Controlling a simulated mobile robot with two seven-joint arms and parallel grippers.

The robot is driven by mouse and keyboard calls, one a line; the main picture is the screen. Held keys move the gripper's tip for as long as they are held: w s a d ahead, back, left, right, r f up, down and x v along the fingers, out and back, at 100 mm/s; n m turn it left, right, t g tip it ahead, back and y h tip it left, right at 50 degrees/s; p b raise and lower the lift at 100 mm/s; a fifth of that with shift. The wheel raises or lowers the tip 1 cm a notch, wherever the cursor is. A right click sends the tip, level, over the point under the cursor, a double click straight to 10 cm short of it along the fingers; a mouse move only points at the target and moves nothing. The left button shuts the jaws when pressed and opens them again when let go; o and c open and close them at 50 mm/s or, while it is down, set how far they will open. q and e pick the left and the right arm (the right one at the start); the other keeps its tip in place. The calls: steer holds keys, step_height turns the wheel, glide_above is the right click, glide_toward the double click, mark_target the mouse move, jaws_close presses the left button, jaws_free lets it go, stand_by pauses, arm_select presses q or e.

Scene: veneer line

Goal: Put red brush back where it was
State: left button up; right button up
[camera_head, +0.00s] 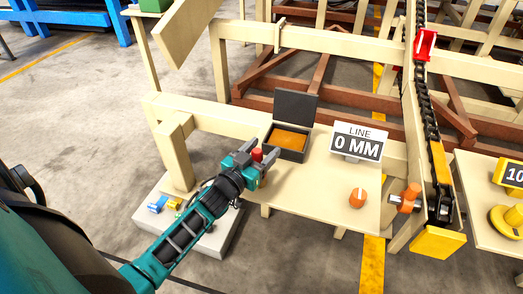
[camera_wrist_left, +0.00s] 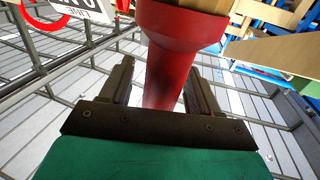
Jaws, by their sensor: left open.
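The red brush (camera_head: 257,154) shows as a small red piece at my left gripper (camera_head: 265,166), over the left end of the cream workbench (camera_head: 318,188). In the left wrist view, the red brush (camera_wrist_left: 172,60) stands between the two dark fingers of the left gripper (camera_wrist_left: 160,80), with a wide red collar and a tan part at the top edge of the picture. The fingers are open, with a gap visible beside the handle. What lies under the brush is hidden by the gripper. My right gripper is not in view.
An open dark box (camera_head: 287,141) with an orange inside stands just beyond the gripper. A "LINE 0 MM" sign (camera_head: 357,144) and an orange knob (camera_head: 357,198) are farther right. A chain (camera_head: 430,110) runs beside the bench. The bench middle is clear.

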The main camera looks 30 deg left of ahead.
arm_select(q)
steer(key=shift+r, duration=0.15)
steer(key=shift+s, duration=0.25)
steer(key=s+p, duration=0.3)
steer(key=s, duration=0.9)
steer(key=s+d+f+m+g+h, duration=0.1)
steer(key=s+d+f+g, duration=0.1)
steer(key=d, duration=0.5)
steer(key=s+d+f+m+g+h, duration=0.1)
steer(key=s+d+g, duration=0.2)
steer(key=d+g, duration=0.2)
steer(key=d, duration=0.3)
steer(key=shift+f+m+h, duration=0.3)
steer(key=shift+f, duration=0.05)
